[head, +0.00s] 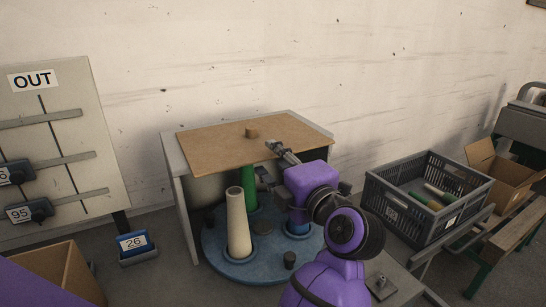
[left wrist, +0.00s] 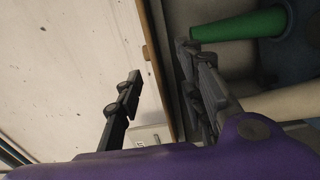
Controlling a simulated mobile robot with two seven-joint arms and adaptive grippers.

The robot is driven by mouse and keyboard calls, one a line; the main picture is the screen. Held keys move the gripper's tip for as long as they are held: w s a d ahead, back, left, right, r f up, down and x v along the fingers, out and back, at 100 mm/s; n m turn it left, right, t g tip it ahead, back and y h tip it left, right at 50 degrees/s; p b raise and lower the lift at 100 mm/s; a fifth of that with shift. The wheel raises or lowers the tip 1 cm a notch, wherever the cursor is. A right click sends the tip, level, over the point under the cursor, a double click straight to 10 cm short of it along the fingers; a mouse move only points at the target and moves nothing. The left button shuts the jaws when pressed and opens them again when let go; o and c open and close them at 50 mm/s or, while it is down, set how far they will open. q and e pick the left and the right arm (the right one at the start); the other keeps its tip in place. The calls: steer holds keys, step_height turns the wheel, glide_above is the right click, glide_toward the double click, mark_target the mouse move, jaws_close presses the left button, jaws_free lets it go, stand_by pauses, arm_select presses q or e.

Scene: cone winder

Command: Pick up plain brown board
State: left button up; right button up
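The board shows there nearly edge-on as a thin brown strip (left wrist: 152,45) between the fingers. One finger is on each side of it; I cannot tell whether either touches. My right gripper is not in view.
Under the board, a cream cone (head: 237,222) and a green cone (head: 248,185) stand on a blue round base (head: 215,245). A grey crate (head: 405,215) and a cardboard box (head: 500,172) are at the right. An OUT panel (head: 70,130) stands left. The wall is close behind.

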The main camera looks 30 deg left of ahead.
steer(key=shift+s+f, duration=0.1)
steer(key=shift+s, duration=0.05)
arm_select(q)
jaws_close()
stand_by(0.5)
step_height(320, 180, up, 2)
steer(key=shift+r+p, duration=0.25)
steer(key=shift+p, duration=0.75)
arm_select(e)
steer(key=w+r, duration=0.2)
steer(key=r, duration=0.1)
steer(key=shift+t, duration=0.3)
